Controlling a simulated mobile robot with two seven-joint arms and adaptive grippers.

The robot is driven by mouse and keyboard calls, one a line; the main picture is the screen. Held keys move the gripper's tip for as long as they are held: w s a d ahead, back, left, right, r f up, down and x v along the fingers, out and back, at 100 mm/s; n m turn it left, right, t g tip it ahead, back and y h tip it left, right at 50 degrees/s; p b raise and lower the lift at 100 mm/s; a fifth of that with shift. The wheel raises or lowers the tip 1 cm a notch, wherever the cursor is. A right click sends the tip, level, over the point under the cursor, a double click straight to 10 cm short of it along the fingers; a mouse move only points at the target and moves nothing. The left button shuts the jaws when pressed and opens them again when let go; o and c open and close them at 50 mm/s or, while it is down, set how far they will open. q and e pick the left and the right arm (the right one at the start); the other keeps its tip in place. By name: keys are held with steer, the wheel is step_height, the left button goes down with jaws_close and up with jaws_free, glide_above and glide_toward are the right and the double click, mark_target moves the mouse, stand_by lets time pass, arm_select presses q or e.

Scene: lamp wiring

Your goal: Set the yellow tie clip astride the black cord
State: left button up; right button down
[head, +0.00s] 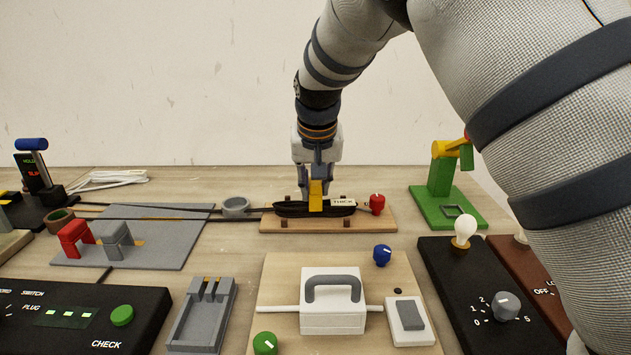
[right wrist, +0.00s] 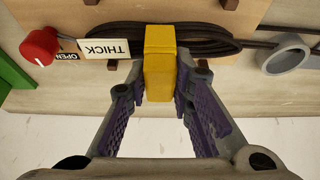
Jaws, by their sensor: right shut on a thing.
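The yellow tie clip (head: 316,194) is held upright between the fingers of my right gripper (head: 316,176), which is shut on it. It also shows in the right wrist view (right wrist: 160,70) between the purple finger pads. The black cord (head: 289,209) lies as a flat coiled bundle on a wooden board, and in the right wrist view (right wrist: 210,44) it passes behind the clip. The clip overlaps the middle of the bundle in both views. I cannot tell whether its legs straddle the cord or touch it. My left gripper is not in view.
The wooden board (head: 383,219) carries a THICK label (head: 343,202) and a red knob (head: 377,203) right of the clip. A grey ring (head: 236,207) stands to the left. A white handled box (head: 333,312) is in front. A green stand (head: 440,180) is at right.

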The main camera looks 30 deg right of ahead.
steer(key=shift+f, duration=0.35)
steer(key=shift+f, duration=0.1)
stand_by(0.3)
steer(key=c, duration=1.3)
jaws_free()
steer(key=shift+c, duration=0.2)
steer(key=v, duration=1.2)
